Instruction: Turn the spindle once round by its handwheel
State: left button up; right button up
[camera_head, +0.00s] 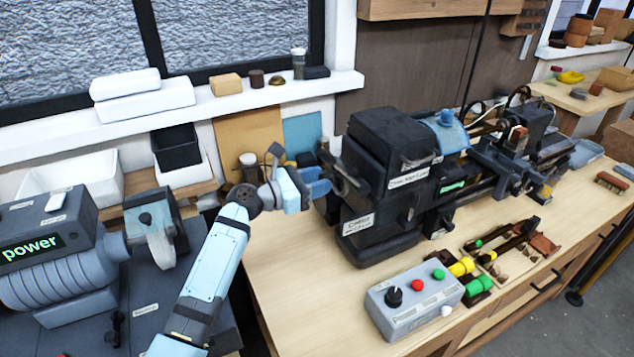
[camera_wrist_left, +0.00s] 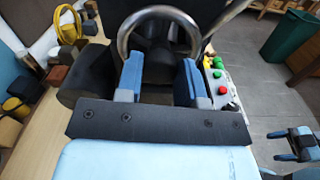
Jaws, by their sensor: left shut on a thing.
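The handwheel (camera_head: 343,172) sits on the left end of the dark lathe (camera_head: 385,150) in the head view. In the left wrist view the handwheel (camera_wrist_left: 160,11) is a bright metal ring ahead of my fingers. My left gripper (camera_head: 325,183) reaches it from the left; in the left wrist view the left gripper (camera_wrist_left: 160,78) has its blue fingers at either side of the wheel's lower part, shut on it with a wide gap between them. The spindle itself is hidden inside the headstock. My right gripper (camera_wrist_left: 278,146) shows at the right edge of the left wrist view, open and empty, away from the lathe.
A grey control box (camera_head: 415,300) with a black knob and coloured buttons stands in front of the lathe. A tool tray (camera_head: 510,250) lies to its right. A grey machine with a power display (camera_head: 50,250) stands at the left.

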pick_arm(q)
jog(key=m+b, duration=0.1)
jog(key=m, duration=0.2)
jog(key=shift+f+m+b, duration=0.1)
jog(key=shift+m+b, duration=0.2)
jog(key=shift+b, duration=0.1)
jog(key=shift+m+b, duration=0.35)
jog(key=shift+m, duration=0.35)
jog(key=o, duration=0.9)
jog(key=shift+s, duration=0.1)
jog(key=b+v, duration=0.1)
jog(key=v, duration=0.6)
jog(key=shift+a, duration=0.2)
